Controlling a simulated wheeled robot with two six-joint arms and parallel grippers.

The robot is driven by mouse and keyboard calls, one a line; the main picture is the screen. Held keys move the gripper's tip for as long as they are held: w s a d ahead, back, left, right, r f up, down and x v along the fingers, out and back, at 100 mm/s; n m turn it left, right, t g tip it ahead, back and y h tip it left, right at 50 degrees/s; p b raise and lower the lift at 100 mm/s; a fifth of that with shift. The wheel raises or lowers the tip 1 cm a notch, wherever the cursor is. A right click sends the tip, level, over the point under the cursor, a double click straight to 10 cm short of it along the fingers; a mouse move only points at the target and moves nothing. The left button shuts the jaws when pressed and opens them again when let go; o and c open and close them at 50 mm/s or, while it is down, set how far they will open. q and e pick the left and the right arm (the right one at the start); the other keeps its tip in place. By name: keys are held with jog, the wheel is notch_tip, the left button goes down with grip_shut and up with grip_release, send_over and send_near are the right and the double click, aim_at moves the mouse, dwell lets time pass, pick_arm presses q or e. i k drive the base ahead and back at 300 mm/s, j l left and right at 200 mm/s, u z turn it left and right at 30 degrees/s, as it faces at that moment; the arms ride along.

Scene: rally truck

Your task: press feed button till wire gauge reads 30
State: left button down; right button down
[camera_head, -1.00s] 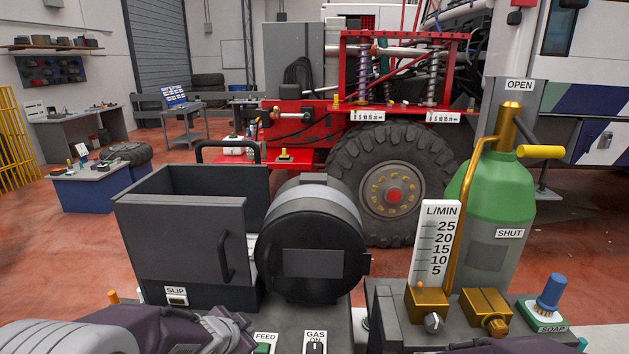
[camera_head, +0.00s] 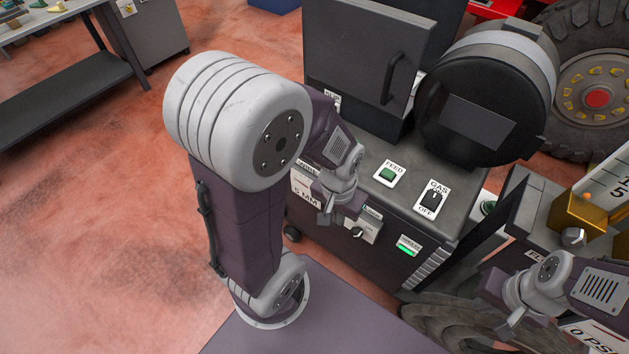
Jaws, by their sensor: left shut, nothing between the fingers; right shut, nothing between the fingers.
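The green feed button (camera_head: 388,174) sits on a white plate marked FEED on top of the dark machine (camera_head: 432,190). My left gripper (camera_head: 330,211) is shut and empty, pointing down in front of the machine's front edge, left of and apart from the feed button. My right gripper (camera_head: 508,322) is shut and empty at the lower right, well away from the button.
A black drum (camera_head: 485,95) and a dark box with a handle (camera_head: 365,60) stand behind. A green-lit panel (camera_head: 408,245) is on the front face. A brass valve block (camera_head: 578,215) is at right. Open red floor lies left.

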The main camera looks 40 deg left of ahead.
aim_at(387, 173)
jog(key=k+j+u, duration=0.15)
jog(key=k+u, duration=0.3)
jog(key=k+j+u, duration=0.25)
jog(key=k+u, duration=0.25)
jog(key=i, duration=0.05)
